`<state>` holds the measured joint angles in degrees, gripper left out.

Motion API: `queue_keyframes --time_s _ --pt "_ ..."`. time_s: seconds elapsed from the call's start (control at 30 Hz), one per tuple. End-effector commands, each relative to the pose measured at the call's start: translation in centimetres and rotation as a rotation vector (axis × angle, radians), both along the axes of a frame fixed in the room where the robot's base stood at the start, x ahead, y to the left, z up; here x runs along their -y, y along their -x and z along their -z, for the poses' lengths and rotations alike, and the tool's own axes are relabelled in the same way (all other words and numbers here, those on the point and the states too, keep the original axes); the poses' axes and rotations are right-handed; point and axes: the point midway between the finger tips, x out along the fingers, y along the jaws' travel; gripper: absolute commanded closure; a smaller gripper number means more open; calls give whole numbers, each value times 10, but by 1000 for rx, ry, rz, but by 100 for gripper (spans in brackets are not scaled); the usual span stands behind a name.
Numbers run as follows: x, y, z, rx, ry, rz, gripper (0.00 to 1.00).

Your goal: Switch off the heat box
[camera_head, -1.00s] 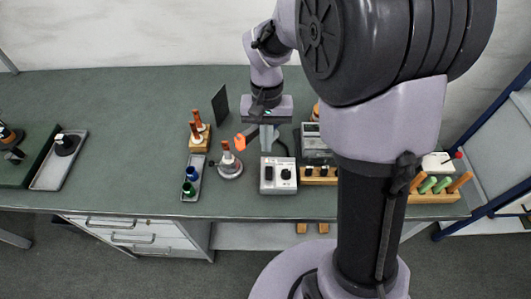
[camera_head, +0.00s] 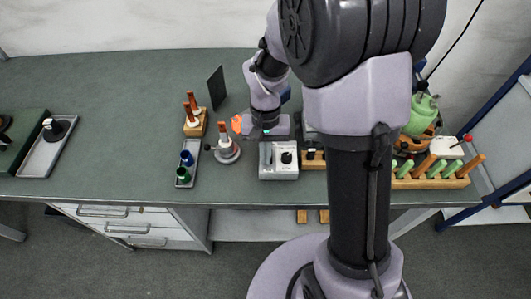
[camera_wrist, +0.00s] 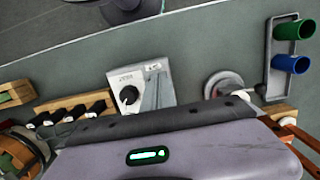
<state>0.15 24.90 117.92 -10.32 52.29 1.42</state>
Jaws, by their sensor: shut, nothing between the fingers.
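A light grey box with a black knob, seemingly the heat box (camera_head: 290,171), stands near the front edge of the bench in the head view. It also shows in the wrist view (camera_wrist: 124,79), with its knob and small labels visible. My gripper (camera_head: 267,158) reaches down from behind over the left part of the box. Its grey fingers (camera_wrist: 156,88) are shut and empty in the wrist view, covering the part of the box beside the knob. The switch there is hidden. I cannot tell whether the fingertips touch the box.
Left of the box are a round stand (camera_head: 227,152), a tray (camera_head: 181,182) with blue and green vials, and a wooden block (camera_head: 195,130) with orange-brown pieces. The bench's left middle is clear.

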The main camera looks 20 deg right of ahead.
Motion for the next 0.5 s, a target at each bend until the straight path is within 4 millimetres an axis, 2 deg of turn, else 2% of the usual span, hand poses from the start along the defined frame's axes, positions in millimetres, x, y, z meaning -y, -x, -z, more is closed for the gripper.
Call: queue_keyframes --time_s 0.17,0.5 --pt "-1 3 13 66 22 -2 100" --pt "0 0 5 64 23 0 100"
